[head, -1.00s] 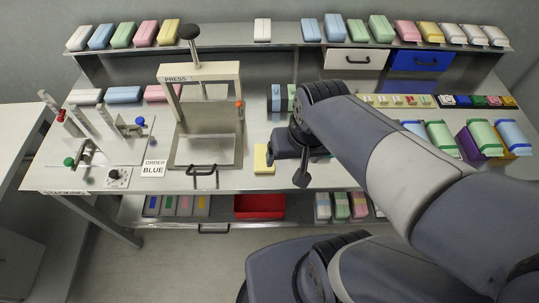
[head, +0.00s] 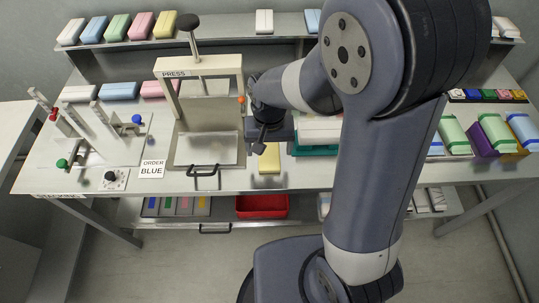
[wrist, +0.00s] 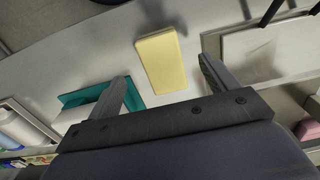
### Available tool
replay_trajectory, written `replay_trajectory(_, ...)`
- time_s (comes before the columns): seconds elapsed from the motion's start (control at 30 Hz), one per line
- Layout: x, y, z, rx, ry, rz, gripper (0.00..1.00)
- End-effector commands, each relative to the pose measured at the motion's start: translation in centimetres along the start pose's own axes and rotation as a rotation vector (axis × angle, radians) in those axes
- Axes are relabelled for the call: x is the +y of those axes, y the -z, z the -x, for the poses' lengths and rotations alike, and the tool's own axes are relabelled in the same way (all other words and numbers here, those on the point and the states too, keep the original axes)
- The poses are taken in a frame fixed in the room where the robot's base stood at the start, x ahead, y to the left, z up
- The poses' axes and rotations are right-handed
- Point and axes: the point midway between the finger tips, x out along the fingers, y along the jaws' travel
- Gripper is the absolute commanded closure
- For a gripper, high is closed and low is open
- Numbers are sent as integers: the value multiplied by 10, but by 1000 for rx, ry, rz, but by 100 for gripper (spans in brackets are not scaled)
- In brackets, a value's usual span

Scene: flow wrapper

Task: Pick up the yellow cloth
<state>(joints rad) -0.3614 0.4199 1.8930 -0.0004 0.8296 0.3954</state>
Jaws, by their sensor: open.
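The yellow cloth (head: 269,158) is a flat pale-yellow rectangle lying on the table near its front edge, just right of the press. In the wrist view the cloth (wrist: 161,60) lies beyond the fingertips, between their lines, and not touched. My gripper (wrist: 166,72) is open and empty, one finger to each side of the cloth's near end. In the head view my gripper (head: 262,142) is close to the cloth's left upper side, and my arm hides much of the table to the right.
The press (head: 197,66) stands directly left of the cloth. A teal tray (head: 313,151) with pale blocks sits to its right, partly behind my arm. An "ORDER BLUE" card (head: 152,168) lies further left. A red bin (head: 262,206) is on the shelf below.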

Motion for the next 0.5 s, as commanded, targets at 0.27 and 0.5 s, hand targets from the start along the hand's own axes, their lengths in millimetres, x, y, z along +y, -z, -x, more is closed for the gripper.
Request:
replay_trajectory(0.27,0,3,-19,-3,-1,-1,18)
replay_trajectory(0.5,0,8,-49,-3,-1,-1,18)
